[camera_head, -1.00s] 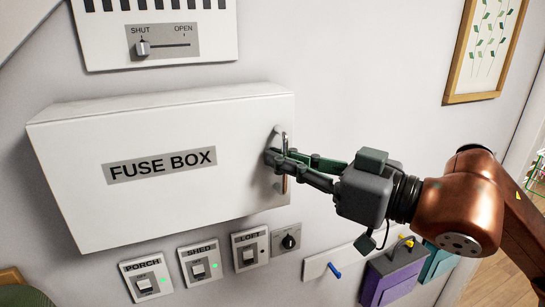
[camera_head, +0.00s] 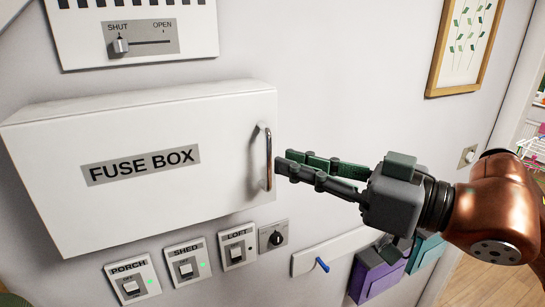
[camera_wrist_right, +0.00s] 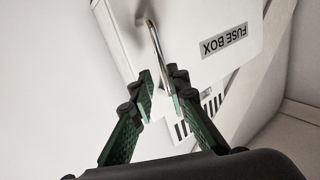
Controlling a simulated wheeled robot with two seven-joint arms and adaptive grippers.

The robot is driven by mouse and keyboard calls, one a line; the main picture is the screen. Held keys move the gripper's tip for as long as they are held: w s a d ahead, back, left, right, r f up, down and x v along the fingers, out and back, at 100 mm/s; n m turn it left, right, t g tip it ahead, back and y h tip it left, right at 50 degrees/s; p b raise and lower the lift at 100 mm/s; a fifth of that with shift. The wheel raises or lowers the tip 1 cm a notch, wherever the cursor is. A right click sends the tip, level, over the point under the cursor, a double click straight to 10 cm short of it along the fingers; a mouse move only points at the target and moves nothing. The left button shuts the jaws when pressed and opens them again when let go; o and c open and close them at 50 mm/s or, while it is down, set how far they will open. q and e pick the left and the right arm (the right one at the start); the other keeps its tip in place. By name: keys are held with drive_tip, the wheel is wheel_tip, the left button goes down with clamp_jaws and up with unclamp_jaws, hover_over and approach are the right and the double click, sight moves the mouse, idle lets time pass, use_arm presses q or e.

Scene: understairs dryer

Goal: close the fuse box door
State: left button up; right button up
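The white fuse box (camera_head: 140,100) is on the wall, and its labelled front door (camera_head: 150,205) looks flush with the box, with no gap visible in the head view. The vertical metal handle (camera_head: 268,160) is at the door's right edge; it also shows in the wrist view (camera_wrist_right: 153,38). My right gripper (camera_head: 284,163) is just right of the handle, its fingertips close to it; I cannot tell whether they touch. In the wrist view its two fingers (camera_wrist_right: 160,84) stand apart with nothing gripped between them. My left gripper is not in view.
A SHUT/OPEN slider panel (camera_head: 140,39) is above the box. Below are the PORCH (camera_head: 132,282), SHED (camera_head: 187,265) and LOFT (camera_head: 237,249) switches and a small dial (camera_head: 276,238). A rail with a blue peg (camera_head: 322,265) and a purple holder (camera_head: 376,278) are lower right. Bare wall lies right of the handle.

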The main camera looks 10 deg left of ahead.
drive_tip(key=v, duration=0.7)
drive_tip(key=shift+a, duration=0.15)
